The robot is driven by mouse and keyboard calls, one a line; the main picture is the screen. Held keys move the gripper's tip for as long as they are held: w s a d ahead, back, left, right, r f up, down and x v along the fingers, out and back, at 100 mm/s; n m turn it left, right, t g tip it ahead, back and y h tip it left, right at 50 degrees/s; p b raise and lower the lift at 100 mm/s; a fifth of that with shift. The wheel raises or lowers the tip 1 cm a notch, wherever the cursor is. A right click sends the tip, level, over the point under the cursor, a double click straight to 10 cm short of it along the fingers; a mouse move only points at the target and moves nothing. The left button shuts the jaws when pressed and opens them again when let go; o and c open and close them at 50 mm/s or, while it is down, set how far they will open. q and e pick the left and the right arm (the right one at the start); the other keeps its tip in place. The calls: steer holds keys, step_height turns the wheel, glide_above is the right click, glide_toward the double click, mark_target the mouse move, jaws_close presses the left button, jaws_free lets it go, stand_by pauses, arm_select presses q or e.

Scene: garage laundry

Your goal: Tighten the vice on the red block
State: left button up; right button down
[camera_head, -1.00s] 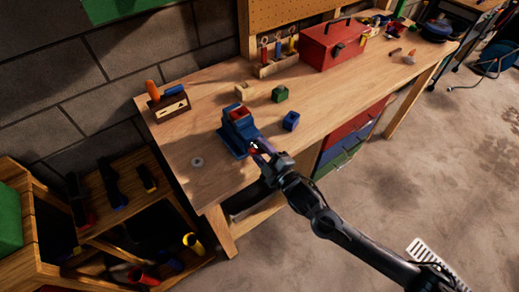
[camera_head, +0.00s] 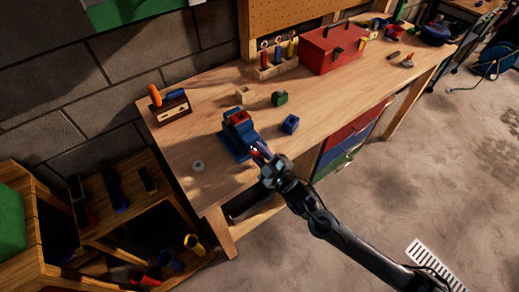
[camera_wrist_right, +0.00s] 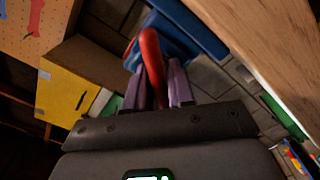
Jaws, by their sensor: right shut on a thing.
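The blue vice (camera_head: 234,148) stands near the front edge of the wooden workbench, toward its left end. The red block (camera_head: 238,117) sits between the jaws at its top; from here I cannot tell how tightly they press on it. My right gripper (camera_head: 258,152) is at the vice's front side. In the right wrist view its two purple fingers (camera_wrist_right: 165,82) are shut on the vice's red handle (camera_wrist_right: 151,58), with the blue vice body (camera_wrist_right: 187,32) just beyond. My left gripper is not in view.
On the workbench (camera_head: 205,134), a blue block (camera_head: 290,124), a green block (camera_head: 279,99) and a pale wooden block (camera_head: 244,95) stand near the vice. A metal washer (camera_head: 198,166) lies left of it. A red toolbox (camera_head: 333,48) stands farther back.

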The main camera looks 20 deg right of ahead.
steer(key=shift+m+p, duration=0.3)
steer(key=shift+m, duration=0.3)
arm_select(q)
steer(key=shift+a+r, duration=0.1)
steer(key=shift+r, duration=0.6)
arm_select(e)
steer(key=c, duration=1.1)
jaws_free()
steer(key=shift+s+d, duration=0.1)
steer(key=shift+s, duration=0.35)
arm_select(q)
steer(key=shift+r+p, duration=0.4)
arm_select(e)
steer(key=v, duration=1)
steer(key=shift+d, duration=0.1)
